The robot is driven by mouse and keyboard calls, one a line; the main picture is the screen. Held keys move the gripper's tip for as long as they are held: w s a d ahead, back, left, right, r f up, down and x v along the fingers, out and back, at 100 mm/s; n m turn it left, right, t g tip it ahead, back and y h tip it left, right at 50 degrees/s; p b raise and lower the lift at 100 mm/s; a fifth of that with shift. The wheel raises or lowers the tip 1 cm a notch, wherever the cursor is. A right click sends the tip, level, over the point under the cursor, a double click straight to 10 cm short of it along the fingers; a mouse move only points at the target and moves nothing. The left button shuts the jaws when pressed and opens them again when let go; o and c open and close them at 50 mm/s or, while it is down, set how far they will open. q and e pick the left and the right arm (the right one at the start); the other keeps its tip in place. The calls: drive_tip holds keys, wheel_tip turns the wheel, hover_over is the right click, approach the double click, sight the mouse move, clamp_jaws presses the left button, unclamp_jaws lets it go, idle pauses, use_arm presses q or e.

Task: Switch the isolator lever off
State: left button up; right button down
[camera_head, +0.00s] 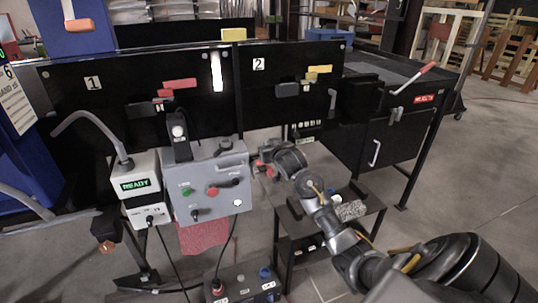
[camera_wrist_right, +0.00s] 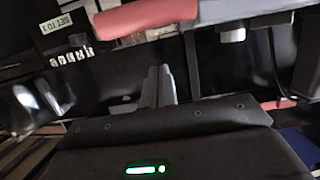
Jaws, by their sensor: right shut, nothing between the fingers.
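A lever with a red grip (camera_head: 425,68) and a pale shank stands tilted on the black panel at the right. A small red part (camera_head: 264,168) shows beside my right gripper (camera_head: 262,166), just right of the grey control box (camera_head: 222,165). I cannot tell for sure which of these is the isolator lever. In the right wrist view a red, rounded bar (camera_wrist_right: 145,18) crosses the top, close to the camera. My right gripper's fingers (camera_wrist_right: 160,82) are shut and empty below that bar, apparently apart from it. My left gripper is not in view.
The control box has a green and a red button. A READY display box (camera_head: 140,184) stands left of it. A small black table (camera_head: 335,225) is under my right arm.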

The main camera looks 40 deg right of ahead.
drive_tip(key=shift+w+d+f+p, duration=0.1)
drive_tip(key=shift+w+f+p, duration=0.15)
drive_tip(key=shift+f, duration=0.4)
drive_tip(key=shift+w+d+f+p, duration=0.1)
drive_tip(key=shift+f+p, duration=0.15)
drive_tip(key=shift+f, duration=0.35)
drive_tip(key=shift+s+a+f, duration=0.15)
drive_tip(key=shift+s+f, duration=0.3)
drive_tip(key=shift+a+f, duration=0.1)
drive_tip(key=shift+f, duration=0.15)
